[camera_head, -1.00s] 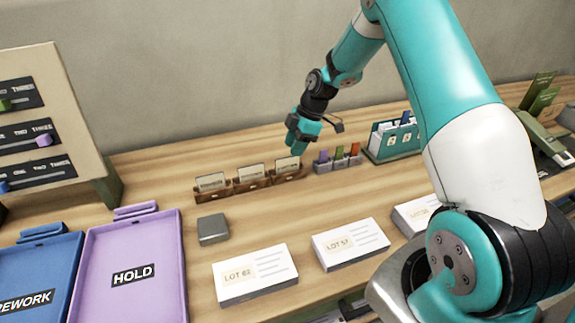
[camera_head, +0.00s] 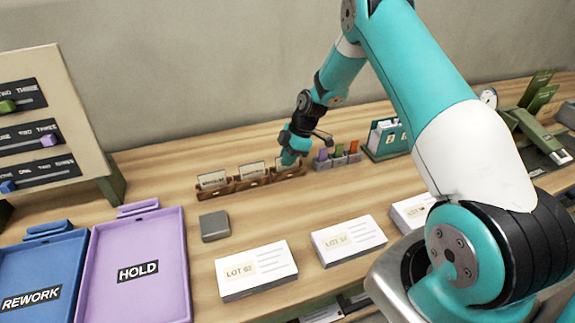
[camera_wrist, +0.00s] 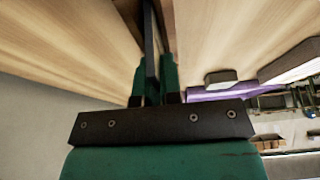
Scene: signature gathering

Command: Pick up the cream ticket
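Three cards stand in a wooden rack (camera_head: 228,188) in the head view: a left card (camera_head: 212,180), a middle card (camera_head: 252,170) and a right card largely hidden by my gripper. Their pale faces carry small print that I cannot read; I cannot tell which one is the cream ticket. My gripper (camera_head: 290,158) is down at the right end of the rack. In the wrist view my gripper (camera_wrist: 153,85) has its two green fingers on either side of a thin dark upright strip (camera_wrist: 150,40), seen edge-on. I cannot tell whether the fingers touch it.
A holder with purple, green and red tabs (camera_head: 338,162) stands close right of my gripper. A grey block (camera_head: 214,226) and white LOT cards (camera_head: 256,270) lie in front. The purple HOLD tray (camera_head: 135,300) and blue REWORK tray (camera_head: 38,270) are at left.

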